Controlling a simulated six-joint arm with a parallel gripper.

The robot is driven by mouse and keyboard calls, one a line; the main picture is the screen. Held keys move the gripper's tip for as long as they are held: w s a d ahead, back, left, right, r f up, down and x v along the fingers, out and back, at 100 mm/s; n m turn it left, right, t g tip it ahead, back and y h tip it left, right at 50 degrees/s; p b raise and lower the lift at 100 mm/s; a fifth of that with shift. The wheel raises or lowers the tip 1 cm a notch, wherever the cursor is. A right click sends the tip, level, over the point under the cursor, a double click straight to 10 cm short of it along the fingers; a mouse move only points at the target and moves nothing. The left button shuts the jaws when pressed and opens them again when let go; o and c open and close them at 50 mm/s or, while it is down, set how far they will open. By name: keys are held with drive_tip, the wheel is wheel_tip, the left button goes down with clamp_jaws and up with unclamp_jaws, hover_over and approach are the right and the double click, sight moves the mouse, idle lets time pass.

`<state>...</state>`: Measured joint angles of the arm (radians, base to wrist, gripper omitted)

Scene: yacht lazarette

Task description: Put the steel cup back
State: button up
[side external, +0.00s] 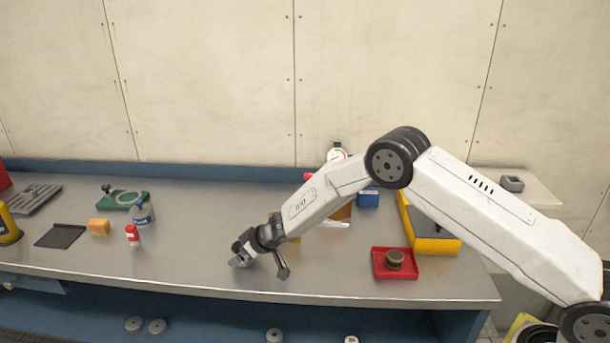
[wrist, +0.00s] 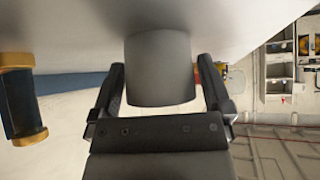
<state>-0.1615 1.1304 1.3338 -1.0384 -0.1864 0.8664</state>
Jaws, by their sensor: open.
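A plain grey cylinder, which I take to be the steel cup (wrist: 160,75), shows in the wrist view. It stands between the two fingers of my gripper (side external: 261,262), with its far end against the pale grey surface. My gripper is open, one finger on each side of the cup. A narrow gap seems to show at each side; I cannot tell if either finger touches. In the side view my gripper is low over the front of the bench, and the cup is mostly hidden by the fingers.
A red tray (side external: 381,273) holding a brown round item (side external: 395,257) lies right of my gripper, with a yellow-edged box (side external: 437,246) behind it. A red-and-white bottle (side external: 132,236), orange block (side external: 99,227) and dark plate (side external: 60,236) stand left. Bench between is clear.

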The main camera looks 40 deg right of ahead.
drive_tip(key=v, duration=1.1)
drive_tip(key=shift+s+r, duration=0.25)
drive_tip(key=shift+r, duration=0.05)
drive_tip(key=shift+d, duration=0.15)
drive_tip(key=shift+r, duration=0.1)
idle(0.3)
drive_tip(key=s+d+r+m+g+h, duration=0.1)
drive_tip(key=s+d+r+h, duration=0.1)
drive_tip(key=s+d+r, duration=0.3)
drive_tip(key=s+d+m+g+h, duration=0.1)
drive_tip(key=s+d+m, duration=0.15)
drive_tip(key=s, duration=0.55)
drive_tip(key=s+d+g, duration=0.2)
drive_tip(key=s+g, duration=0.1)
drive_tip(key=s, duration=1.2)
drive_tip(key=shift+s+d+m+g, duration=0.35)
drive_tip(key=shift+s+m+g, duration=0.05)
drive_tip(key=shift+m, duration=0.05)
drive_tip(key=shift+r, duration=0.15)
